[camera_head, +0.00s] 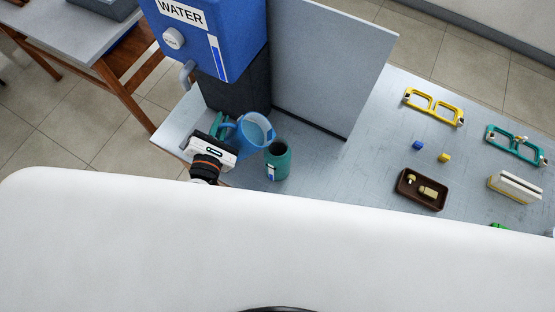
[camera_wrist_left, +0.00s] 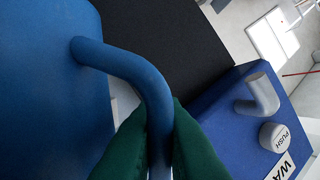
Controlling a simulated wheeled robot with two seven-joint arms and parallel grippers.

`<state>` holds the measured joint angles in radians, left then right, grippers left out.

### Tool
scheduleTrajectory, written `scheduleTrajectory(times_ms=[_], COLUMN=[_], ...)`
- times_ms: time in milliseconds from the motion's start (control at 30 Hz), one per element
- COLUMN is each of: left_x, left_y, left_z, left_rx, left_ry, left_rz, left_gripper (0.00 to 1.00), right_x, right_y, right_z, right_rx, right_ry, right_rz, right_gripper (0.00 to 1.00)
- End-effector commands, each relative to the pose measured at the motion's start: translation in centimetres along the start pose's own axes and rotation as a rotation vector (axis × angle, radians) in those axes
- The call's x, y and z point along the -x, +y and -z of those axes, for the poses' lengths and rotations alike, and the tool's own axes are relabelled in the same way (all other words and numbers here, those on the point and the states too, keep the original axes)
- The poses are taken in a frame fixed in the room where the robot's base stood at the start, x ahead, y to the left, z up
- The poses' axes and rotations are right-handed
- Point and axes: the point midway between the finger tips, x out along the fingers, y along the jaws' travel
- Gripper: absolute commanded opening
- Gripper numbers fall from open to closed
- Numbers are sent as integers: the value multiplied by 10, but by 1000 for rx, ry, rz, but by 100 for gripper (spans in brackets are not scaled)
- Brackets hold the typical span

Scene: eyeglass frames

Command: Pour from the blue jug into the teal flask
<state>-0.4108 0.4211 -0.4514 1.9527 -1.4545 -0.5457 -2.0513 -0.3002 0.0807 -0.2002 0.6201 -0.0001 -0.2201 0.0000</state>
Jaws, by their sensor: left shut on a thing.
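The blue jug (camera_head: 254,131) is at the left end of the table, beside the water dispenser. My left gripper (camera_head: 226,133) is shut on the jug's handle; in the left wrist view the handle (camera_wrist_left: 135,68) runs down between the green fingers (camera_wrist_left: 160,140). The jug's blue wall (camera_wrist_left: 50,90) fills the left of that view. The teal flask (camera_head: 278,162) stands upright on the table, just right of and nearer than the jug. Its dark opening faces up. Whether the jug touches the flask or the table I cannot tell. My right gripper does not show.
The blue water dispenser (camera_head: 215,40) on its black stand (camera_head: 237,90) is behind the jug. A grey panel (camera_head: 325,65) stands to its right. Further right are yellow frames (camera_head: 433,107), teal frames (camera_head: 515,145), small cubes, a brown tray (camera_head: 403,194) and a white block (camera_head: 515,187).

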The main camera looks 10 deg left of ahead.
Motion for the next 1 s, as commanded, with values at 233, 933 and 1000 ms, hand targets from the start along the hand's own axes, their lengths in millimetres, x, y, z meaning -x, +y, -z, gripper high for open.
scheduleTrajectory(times_ms=[233,933,1000], left_x=[0,-1,-1], left_y=[-1,0,0], left_z=[3,3,4], left_rx=[-34,-61,-73], left_ry=[-5,-12,-15], left_rz=[2,3,3], left_gripper=[0,0,0], right_x=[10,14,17], right_y=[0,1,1], right_z=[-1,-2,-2], right_rx=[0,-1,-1], right_ry=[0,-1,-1], right_rz=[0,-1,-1], right_gripper=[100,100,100])
